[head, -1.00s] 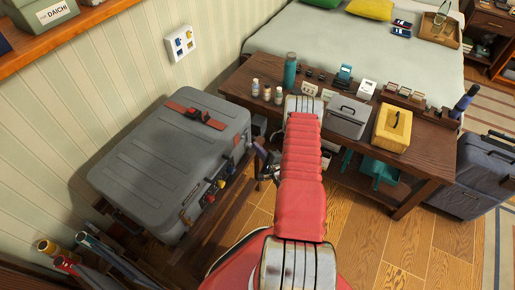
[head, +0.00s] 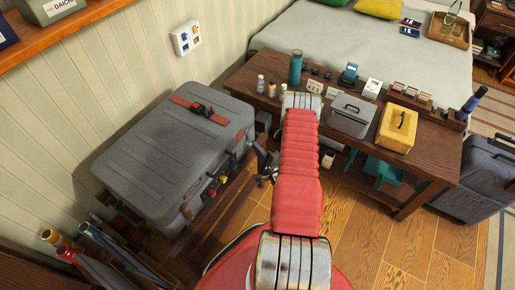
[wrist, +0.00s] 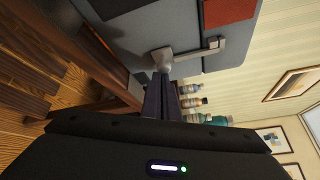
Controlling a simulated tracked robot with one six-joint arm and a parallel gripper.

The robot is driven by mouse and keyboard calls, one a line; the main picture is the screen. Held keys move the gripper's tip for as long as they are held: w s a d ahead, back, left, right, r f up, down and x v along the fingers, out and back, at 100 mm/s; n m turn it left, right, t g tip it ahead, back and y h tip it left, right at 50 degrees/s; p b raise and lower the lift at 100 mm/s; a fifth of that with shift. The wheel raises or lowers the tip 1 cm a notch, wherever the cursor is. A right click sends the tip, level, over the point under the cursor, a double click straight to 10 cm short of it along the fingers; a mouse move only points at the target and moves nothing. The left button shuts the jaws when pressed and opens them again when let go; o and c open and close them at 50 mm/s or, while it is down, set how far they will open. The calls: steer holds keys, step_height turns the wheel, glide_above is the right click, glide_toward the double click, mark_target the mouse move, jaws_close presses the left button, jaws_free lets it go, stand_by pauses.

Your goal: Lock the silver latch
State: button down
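The grey hard case (head: 165,155) lies on a dark wooden stand by the wall, with a red strap on its lid. Its front side carries latches with yellow, blue and red parts (head: 213,190). In the wrist view the silver latch (wrist: 190,54) is a lever on the grey case (wrist: 135,28), with a rounded block at its left end. My gripper (wrist: 164,78) has its dark fingers together, tips at or very near that block. Contact is unclear. In the head view my gripper (head: 264,160) is beside the case's right front corner; the silver latch is hard to make out there.
A dark wooden bench (head: 435,165) stands right of my arm, with bottles, a grey box (head: 350,115) and a yellow box (head: 397,128) on it. Rolled items (head: 85,255) stand at the lower left. Wooden floor (head: 365,235) is open at the lower right.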

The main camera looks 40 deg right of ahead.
steer(key=s, duration=0.9)
steer(key=shift+s+d+f, duration=0.2)
steer(key=shift+d, duration=0.25)
stand_by(0.8)
